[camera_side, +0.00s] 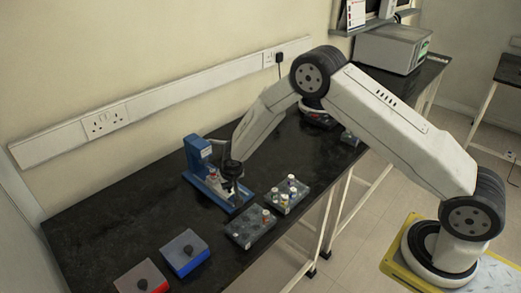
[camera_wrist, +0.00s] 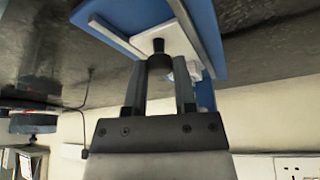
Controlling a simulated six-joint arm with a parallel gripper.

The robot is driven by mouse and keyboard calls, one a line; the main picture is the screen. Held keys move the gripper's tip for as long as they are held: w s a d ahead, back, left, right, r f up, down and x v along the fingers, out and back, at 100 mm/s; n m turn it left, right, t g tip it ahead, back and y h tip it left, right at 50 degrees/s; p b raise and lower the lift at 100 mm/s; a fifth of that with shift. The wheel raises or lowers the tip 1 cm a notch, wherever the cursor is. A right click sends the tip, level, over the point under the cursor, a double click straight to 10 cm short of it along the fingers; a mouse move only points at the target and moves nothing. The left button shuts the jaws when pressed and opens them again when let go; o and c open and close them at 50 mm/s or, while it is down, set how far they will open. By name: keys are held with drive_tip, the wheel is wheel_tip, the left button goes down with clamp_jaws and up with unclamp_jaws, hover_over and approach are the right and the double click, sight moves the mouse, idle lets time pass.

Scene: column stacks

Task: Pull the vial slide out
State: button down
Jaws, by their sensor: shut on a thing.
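The blue device (camera_side: 203,168) stands on the dark bench near the wall. Its blue frame (camera_wrist: 207,40) fills the top of the wrist view. A white slide (camera_wrist: 118,40) with a black knob (camera_wrist: 158,46) lies at the device's base. My gripper (camera_side: 234,182) points down over the base. In the wrist view my gripper (camera_wrist: 160,72) has its two fingers on either side of the knob, shut on it. The side view does not show the slide clearly because my gripper covers it.
Two grey racks with small vials, the near rack (camera_side: 250,232) and the far rack (camera_side: 287,203), stand right of the device. A blue box (camera_side: 186,262) and a red box (camera_side: 136,281), each with a black knob, sit at the front left. Bench left of the device is clear.

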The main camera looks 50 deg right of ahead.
drive_tip(key=shift+s, duration=2.05)
drive_tip(key=shift+c, duration=2.1)
unclamp_jaws()
drive_tip(key=shift+s, duration=0.1)
drive_tip(key=shift+r, duration=0.1)
drive_tip(key=shift+s+a+r, duration=0.15)
drive_tip(key=shift+r, duration=0.55)
drive_tip(key=d+v, duration=0.1)
drive_tip(key=v, duration=0.5)
drive_tip(key=shift+a, duration=0.5)
drive_tip(key=shift+s+r, duration=0.15)
drive_tip(key=shift+s, duration=0.05)
